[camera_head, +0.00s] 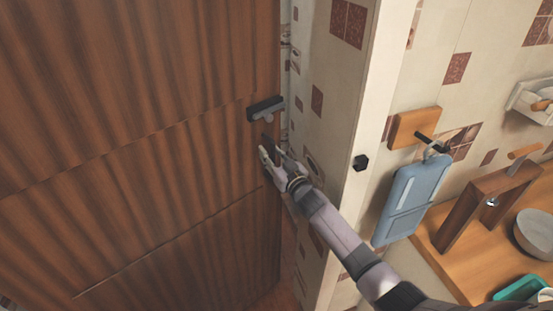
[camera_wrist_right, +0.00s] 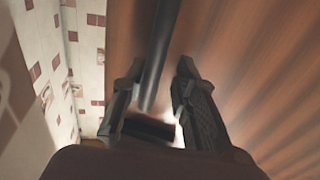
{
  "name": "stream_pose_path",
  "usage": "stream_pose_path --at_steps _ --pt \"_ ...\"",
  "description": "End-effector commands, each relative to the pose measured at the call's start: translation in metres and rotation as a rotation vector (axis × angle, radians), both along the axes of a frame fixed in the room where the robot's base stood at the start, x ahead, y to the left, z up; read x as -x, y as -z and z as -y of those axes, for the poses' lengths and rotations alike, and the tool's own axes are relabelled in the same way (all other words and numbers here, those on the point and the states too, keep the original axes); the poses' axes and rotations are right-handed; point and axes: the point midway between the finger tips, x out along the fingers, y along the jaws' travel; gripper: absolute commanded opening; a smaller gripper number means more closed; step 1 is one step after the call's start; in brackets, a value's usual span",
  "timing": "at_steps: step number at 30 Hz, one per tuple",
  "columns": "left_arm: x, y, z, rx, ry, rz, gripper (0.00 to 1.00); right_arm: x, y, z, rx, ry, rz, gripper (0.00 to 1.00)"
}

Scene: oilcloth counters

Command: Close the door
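The door (camera_head: 140,130) is a large brown wood-grain panel filling the left of the head view; it also shows at the right of the right wrist view (camera_wrist_right: 250,60). It stands open, with a gap between its free edge and the pale frame (camera_head: 365,120). A dark handle (camera_head: 264,107) sits near that edge. My right gripper (camera_head: 270,153) is just below the handle, close to the door. In the right wrist view its two fingers (camera_wrist_right: 160,85) are apart, with a dark bar (camera_wrist_right: 158,45) showing between them. Contact cannot be told. My left gripper is out of view.
A black fitting (camera_head: 361,163) is on the frame. To the right, a blue board (camera_head: 405,200) hangs on the tiled wall from a wooden block (camera_head: 413,127). A wooden counter (camera_head: 455,262) holds a grey bowl (camera_head: 538,232) and a green container (camera_head: 518,290).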

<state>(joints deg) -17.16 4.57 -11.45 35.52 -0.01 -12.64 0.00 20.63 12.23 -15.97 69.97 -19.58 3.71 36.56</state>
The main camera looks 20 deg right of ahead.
Motion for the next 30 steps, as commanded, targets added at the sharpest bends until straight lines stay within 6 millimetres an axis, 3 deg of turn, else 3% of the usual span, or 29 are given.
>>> stream_pose_path --at_steps 11,30 --pt "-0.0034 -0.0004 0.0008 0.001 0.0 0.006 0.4 0.0009 0.0012 -0.002 0.0 -0.003 -0.002 0.0" --pt "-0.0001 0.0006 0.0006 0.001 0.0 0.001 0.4 0.0019 0.0031 -0.0067 -0.004 -0.01 -0.003 0.0"
